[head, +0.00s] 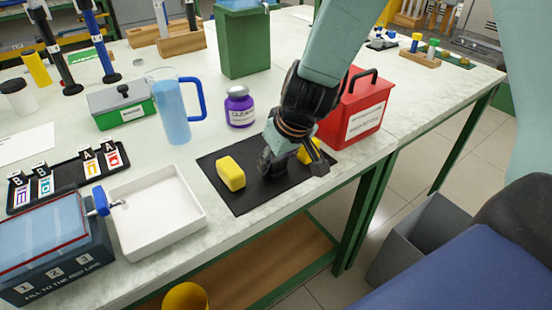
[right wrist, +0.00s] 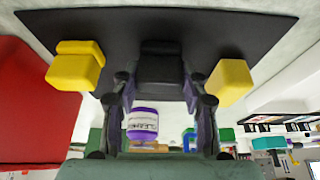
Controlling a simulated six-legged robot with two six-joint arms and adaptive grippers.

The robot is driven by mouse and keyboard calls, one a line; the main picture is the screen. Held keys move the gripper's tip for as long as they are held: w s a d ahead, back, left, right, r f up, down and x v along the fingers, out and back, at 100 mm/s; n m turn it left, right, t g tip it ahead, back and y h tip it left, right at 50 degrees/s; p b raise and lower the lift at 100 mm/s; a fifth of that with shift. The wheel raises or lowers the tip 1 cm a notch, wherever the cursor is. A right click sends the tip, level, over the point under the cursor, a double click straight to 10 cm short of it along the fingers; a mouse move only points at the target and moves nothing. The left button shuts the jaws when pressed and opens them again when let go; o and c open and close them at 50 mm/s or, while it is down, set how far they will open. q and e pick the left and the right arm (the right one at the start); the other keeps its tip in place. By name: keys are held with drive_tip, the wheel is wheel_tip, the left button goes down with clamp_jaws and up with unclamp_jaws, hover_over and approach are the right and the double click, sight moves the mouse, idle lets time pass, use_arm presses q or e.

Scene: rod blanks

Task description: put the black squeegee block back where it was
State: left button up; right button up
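The black squeegee block (right wrist: 161,68) stands on the black mat (right wrist: 215,30) between two yellow blocks. In the right wrist view it lies between the two fingers of my right gripper (right wrist: 160,88), which are spread apart on either side of it. In the head view my right gripper (head: 292,160) points down over the mat (head: 262,200) and largely hides the black block. One yellow block (head: 231,173) is left of the gripper. The other yellow block (head: 308,152) is partly hidden behind it. My left gripper is not in view.
A red box (head: 355,112) stands close behind and right of the gripper. A purple cleaner bottle (head: 239,107) and a blue pitcher (head: 172,108) stand behind the mat. A white tray (head: 155,215) lies to the left. The table's front edge is near the mat.

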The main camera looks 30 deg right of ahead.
drive_tip(key=o, duration=0.4)
drive_tip(key=shift+c, duration=0.2)
drive_tip(key=shift+r+p, duration=0.4)
drive_tip(key=p+v, duration=1)
drive_tip(key=v, duration=0.1)
drive_tip(key=shift+s+r, duration=0.2)
drive_tip(key=shift+r, duration=0.05)
